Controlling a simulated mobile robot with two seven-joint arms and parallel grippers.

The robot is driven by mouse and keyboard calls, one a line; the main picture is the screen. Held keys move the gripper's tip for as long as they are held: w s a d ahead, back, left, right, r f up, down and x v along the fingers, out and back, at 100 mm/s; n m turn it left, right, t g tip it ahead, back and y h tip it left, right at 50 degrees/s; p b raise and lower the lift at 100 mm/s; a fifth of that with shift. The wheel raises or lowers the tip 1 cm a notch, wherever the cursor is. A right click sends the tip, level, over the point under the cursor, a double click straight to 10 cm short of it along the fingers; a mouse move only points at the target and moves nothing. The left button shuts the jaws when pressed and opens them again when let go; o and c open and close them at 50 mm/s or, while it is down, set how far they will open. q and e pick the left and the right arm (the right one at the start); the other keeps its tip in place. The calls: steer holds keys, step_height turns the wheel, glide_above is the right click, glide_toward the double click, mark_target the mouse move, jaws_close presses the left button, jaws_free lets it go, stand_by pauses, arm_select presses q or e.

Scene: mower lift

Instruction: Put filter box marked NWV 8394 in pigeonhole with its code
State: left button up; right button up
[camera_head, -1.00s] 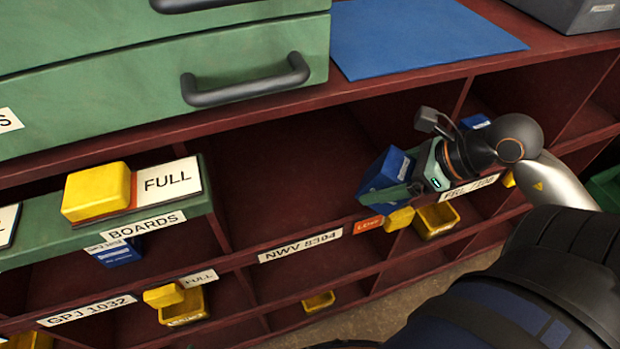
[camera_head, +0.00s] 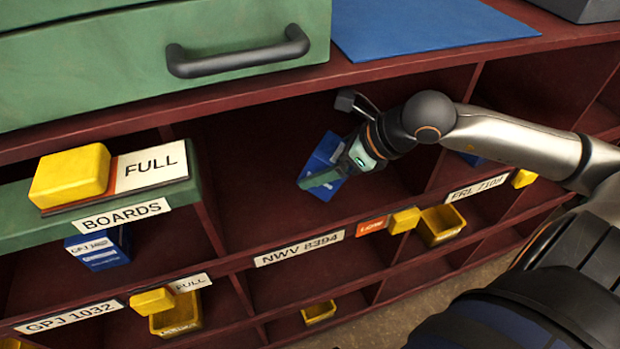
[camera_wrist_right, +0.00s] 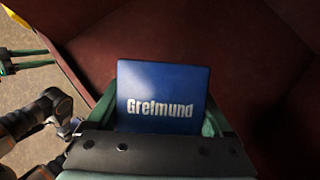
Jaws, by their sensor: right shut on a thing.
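My right gripper (camera_head: 328,178) is shut on a blue filter box (camera_head: 321,152), which it holds tilted at the large pigeonhole above the label NWV 8394 (camera_head: 299,249). In the right wrist view the blue box (camera_wrist_right: 162,98) shows a face reading "Greimund" between the green fingers. Its code is not visible. The pigeonhole (camera_head: 262,190) has dark red walls and looks empty apart from the held box. My left gripper is out of the head view; small green finger-like parts (camera_wrist_right: 28,58) at the left of the right wrist view may belong to it.
A green BOARDS tray (camera_head: 180,205) with a yellow block (camera_head: 70,176) juts out at left. A blue box marked GPJ (camera_head: 99,248) sits in the pigeonhole beneath it. Yellow bins (camera_head: 441,224) and an orange tag (camera_head: 371,226) line the lower edge.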

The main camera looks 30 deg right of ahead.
steer(key=shift+w+a+f, duration=0.1)
steer(key=shift+w+f, duration=0.1)
steer(key=shift+f, duration=0.3)
steer(key=shift+w+a+f, duration=0.1)
steer(key=shift+w+f, duration=0.1)
steer(key=shift+f, duration=0.3)
steer(key=shift+w+a+f, duration=0.2)
steer(key=shift+w+f, duration=0.1)
steer(key=shift+f, duration=0.05)
steer(key=shift+w+a+r+g+h+p, duration=0.1)
steer(key=shift+g+h+p, duration=0.3)
steer(key=shift+p, duration=0.25)
steer(key=shift+w+a+g+h+p, duration=0.1)
steer(key=shift+g+h+p, duration=0.2)
steer(key=shift+g+p, duration=0.3)
steer(key=shift+w+a+g+h+p, duration=0.15)
steer(key=shift+g+h+p, duration=0.25)
steer(key=shift+g+p, duration=0.25)
steer(key=shift+f, duration=1)
steer(key=shift+f, duration=0.1)
